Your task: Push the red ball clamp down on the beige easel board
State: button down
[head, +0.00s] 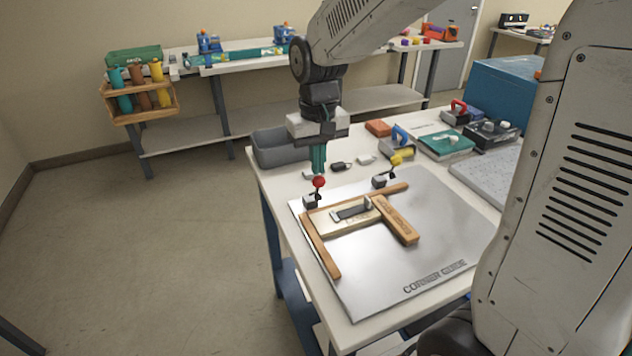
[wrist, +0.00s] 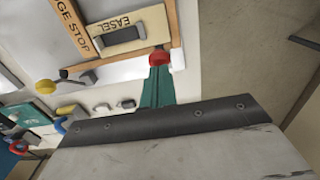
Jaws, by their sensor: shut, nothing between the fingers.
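The beige easel board (head: 335,224) lies on the metal plate (head: 430,255) in the corner of a wooden guide (head: 322,252). It also shows in the wrist view (wrist: 150,21), with the word EASEL and a dark handle. The red ball clamp (head: 318,182) stands at the board's far left corner, its ball raised above a dark base. Its ball also shows in the wrist view (wrist: 158,58). My gripper (head: 318,172) is shut and empty, pointing down with teal fingertips right at the red ball. I cannot tell whether they touch it.
A yellow ball clamp (head: 397,160) stands at the far guide bar. A wooden edge stop (head: 397,220) lies against the board's right side. The plate's front is clear.

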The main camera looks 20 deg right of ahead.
aim_at(320, 179)
jog(key=shift+f, duration=0.35)
jog(key=shift+s+f, duration=0.85)
jog(key=shift+f, duration=0.1)
jog(key=shift+w+f, duration=0.25)
jog(key=shift+f, duration=0.05)
jog(key=shift+r, duration=0.3)
jog(key=shift+s+r, duration=0.1)
jog(key=shift+r, duration=3.85)
